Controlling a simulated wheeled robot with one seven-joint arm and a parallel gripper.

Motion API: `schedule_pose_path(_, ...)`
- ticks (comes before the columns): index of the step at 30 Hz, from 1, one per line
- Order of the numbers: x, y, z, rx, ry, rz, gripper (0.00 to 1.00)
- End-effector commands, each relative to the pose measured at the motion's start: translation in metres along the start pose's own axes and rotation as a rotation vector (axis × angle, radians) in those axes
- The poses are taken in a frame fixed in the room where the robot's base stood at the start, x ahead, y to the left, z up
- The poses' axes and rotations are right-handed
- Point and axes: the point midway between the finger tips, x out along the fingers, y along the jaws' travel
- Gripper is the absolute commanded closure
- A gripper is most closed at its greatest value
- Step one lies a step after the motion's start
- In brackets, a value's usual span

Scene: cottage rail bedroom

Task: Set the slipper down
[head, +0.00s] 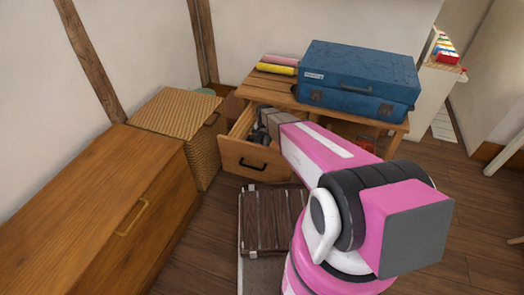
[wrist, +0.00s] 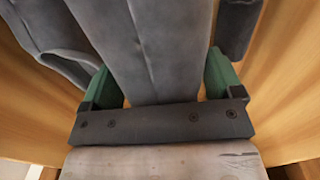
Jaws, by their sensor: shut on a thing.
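A grey slipper (wrist: 155,50) fills the middle of the wrist view, between the two green fingers of my gripper (wrist: 163,82). My gripper is shut on it. Wooden drawer walls show on both sides. In the head view, my gripper (head: 268,127) reaches into the open drawer (head: 243,158) of the wooden desk. My arm and gripper hide most of the drawer's inside, and I cannot tell whether the slipper touches the drawer floor. Another grey piece (wrist: 45,45) lies to the left in the wrist view, and a dark grey one (wrist: 237,25) to the right.
A blue suitcase (head: 358,80) and yellow and pink rolls (head: 278,66) lie on the desk top (head: 262,88). A wicker hamper (head: 175,112) and a wooden chest (head: 95,200) stand left. A dark slatted wooden piece (head: 268,215) is on the floor before the drawer.

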Motion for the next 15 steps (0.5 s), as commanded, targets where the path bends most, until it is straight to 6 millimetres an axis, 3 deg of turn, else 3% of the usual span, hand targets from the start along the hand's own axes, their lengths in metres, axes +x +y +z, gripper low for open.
schedule_pose_path(1, 0.014, -0.001, -0.001, 0.0, -0.002, 0.001, 0.41)
schedule_pose_path(6, 0.044, -0.001, -0.001, -0.001, -0.002, 0.001, 0.41)
schedule_pose_path(15, 0.053, 0.001, 0.009, -0.002, 0.0, 0.0, 0.41)
